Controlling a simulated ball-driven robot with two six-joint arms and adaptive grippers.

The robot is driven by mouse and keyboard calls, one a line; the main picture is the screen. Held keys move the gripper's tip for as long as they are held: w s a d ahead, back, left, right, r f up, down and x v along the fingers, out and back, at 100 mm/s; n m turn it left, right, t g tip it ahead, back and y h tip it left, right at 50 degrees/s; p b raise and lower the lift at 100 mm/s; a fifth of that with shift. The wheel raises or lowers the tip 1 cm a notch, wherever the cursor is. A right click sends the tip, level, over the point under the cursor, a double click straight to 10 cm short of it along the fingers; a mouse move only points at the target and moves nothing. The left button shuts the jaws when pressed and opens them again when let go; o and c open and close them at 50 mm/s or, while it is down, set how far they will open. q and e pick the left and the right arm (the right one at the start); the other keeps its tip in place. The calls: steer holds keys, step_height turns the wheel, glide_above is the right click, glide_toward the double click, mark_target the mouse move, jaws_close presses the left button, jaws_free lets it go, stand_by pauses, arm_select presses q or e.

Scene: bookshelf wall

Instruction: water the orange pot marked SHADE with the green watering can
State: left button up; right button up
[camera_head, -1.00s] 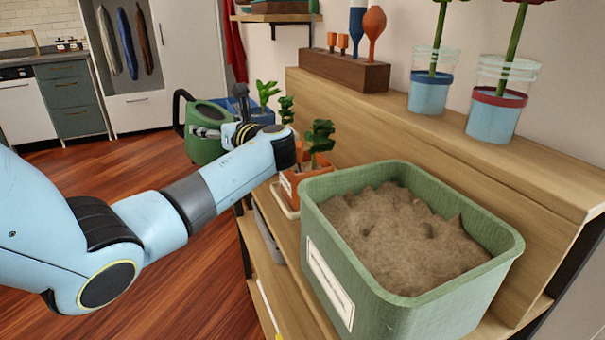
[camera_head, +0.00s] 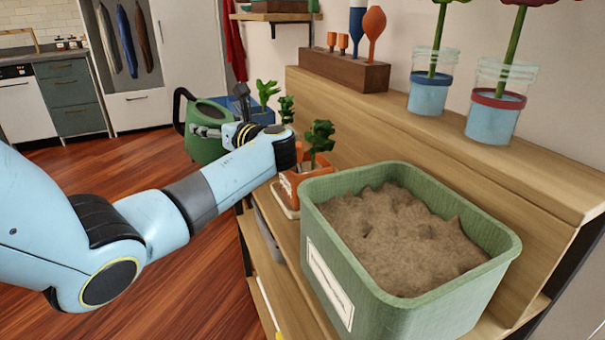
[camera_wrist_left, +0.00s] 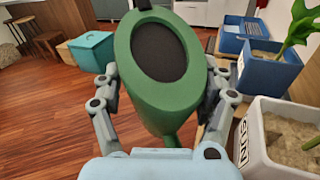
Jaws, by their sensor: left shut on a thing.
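The green watering can (camera_head: 203,148) hangs in the air at the far end of the shelf, in the grip of my left gripper (camera_head: 212,122). In the left wrist view the can (camera_wrist_left: 150,100), with its dark oval opening, fills the middle between the fingers of my left gripper (camera_wrist_left: 165,88). An orange pot (camera_head: 318,174) with a leafy plant stands on a pale saucer behind the green planter. My left wrist partly hides it, and its label is too small to read. The can's spout cannot be made out clearly. My right gripper is not in view.
A large green planter of soil (camera_head: 312,222) fills the front of the shelf. In the left wrist view a white pot marked SUN (camera_wrist_left: 250,128) stands close on the right, with a blue pot (camera_wrist_left: 265,78) beyond. Jars with flowers (camera_head: 428,95) stand on the upper ledge.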

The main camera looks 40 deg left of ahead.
arm_select(q)
steer(key=shift+r+p, duration=0.35)
stand_by(0.3)
stand_by(1.4)
steer(key=shift+p, duration=0.3)
steer(key=f+h+p, duration=0.2)
steer(key=p, duration=0.2)
steer(key=shift+w+n, duration=0.1)
steer(key=shift+n, duration=0.2)
steer(key=shift+f+h, duration=0.3)
steer(key=shift+f, duration=0.3)
